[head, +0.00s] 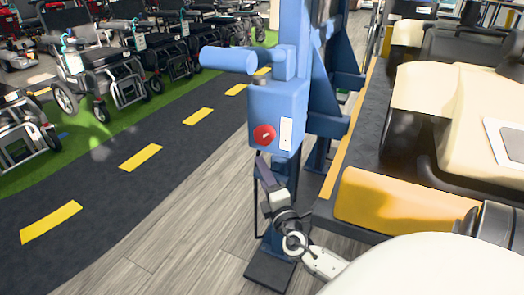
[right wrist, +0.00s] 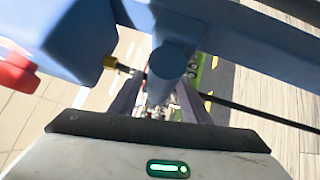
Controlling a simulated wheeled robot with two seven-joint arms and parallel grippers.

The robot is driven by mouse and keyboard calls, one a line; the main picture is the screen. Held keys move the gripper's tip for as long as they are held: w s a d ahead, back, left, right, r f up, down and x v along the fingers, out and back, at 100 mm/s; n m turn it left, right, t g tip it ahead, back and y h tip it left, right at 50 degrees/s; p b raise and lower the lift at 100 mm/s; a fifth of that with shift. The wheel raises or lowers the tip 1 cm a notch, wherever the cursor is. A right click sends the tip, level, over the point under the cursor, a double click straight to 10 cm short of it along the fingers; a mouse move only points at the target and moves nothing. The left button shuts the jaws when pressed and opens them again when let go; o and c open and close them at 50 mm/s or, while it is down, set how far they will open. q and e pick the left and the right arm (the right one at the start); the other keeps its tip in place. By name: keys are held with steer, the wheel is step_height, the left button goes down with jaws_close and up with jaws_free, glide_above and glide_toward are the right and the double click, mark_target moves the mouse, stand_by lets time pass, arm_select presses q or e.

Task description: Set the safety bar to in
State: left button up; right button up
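A blue post (head: 295,45) carries a blue box (head: 273,103) with a red round knob (head: 264,135) and a white label. A thick blue bar (head: 228,60) sticks out to the left above the box; I cannot tell for sure which part is the safety bar. A thin black rod (right wrist: 255,112) crosses the right wrist view from a brass fitting on the blue part. My right gripper (head: 262,164) is just below the box. My left gripper is not in view.
Several wheelchairs (head: 98,70) stand on green flooring at the upper left. A dark lane with yellow dashes (head: 140,157) runs beside them. Cream-coloured seats and a yellow block (head: 400,205) crowd the right side. The wooden floor (head: 185,225) left of the post is clear.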

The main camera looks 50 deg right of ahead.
steer(key=v, duration=1)
steer(key=shift+s, duration=0.15)
